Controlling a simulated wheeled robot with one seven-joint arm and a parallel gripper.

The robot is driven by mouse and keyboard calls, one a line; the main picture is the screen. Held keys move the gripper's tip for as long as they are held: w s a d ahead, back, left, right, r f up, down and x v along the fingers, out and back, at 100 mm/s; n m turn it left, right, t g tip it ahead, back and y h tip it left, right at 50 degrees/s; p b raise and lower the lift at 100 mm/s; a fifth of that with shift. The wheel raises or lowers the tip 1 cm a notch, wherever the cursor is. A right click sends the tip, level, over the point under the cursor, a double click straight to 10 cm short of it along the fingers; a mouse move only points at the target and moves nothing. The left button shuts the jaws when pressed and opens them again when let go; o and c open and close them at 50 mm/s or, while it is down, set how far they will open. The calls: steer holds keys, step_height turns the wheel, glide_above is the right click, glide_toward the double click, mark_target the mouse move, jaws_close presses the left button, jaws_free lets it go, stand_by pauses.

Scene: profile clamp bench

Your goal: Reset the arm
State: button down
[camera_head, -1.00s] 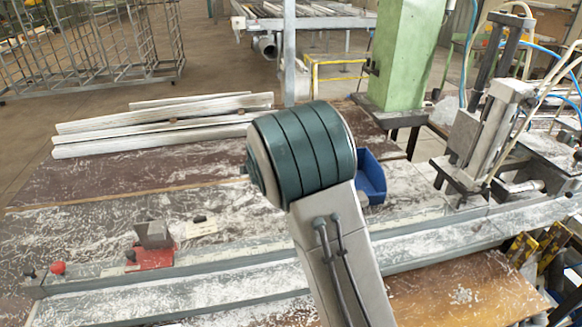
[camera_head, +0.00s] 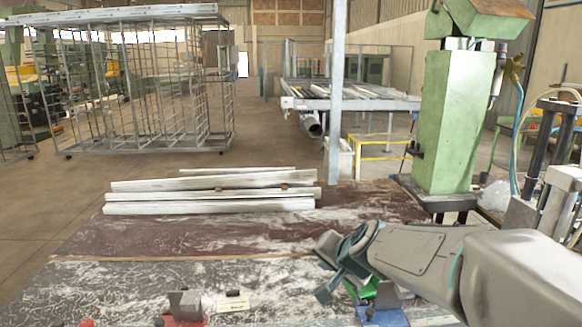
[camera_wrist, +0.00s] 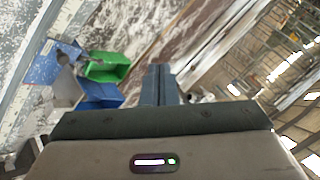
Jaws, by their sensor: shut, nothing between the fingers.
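My gripper (camera_wrist: 160,84) shows in the wrist view with its two dark fingers together and nothing between them. In the head view my arm comes in from the lower right and its dark end is over the bench (camera_head: 130,285). A green bin (camera_wrist: 107,68) and a blue bin (camera_wrist: 101,93) lie left of the fingers in the wrist view, apart from them. In the head view my arm partly hides the green bin (camera_head: 366,290) and the blue bin (camera_head: 384,317).
White profiles (camera_head: 210,206) lie on the back of the bench. A green machine column (camera_head: 455,120) and a clamp unit (camera_head: 560,200) stand at the right. A grey post (camera_head: 336,90) rises behind the bench. A red-based block (camera_head: 185,305) sits at the front left.

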steer(key=s+d+f+n+g+h, duration=0.1)
steer(key=s+d+f+n+g, duration=0.1)
steer(key=s, duration=0.8)
steer(key=s+d+f+n+g+h, duration=0.2)
steer(key=s+d+n+g, duration=0.1)
steer(key=s, duration=0.8)
steer(key=shift+s+d+f+n+b, duration=0.3)
steer(key=shift+d+n, duration=0.4)
steer(key=shift+d, duration=0.4)
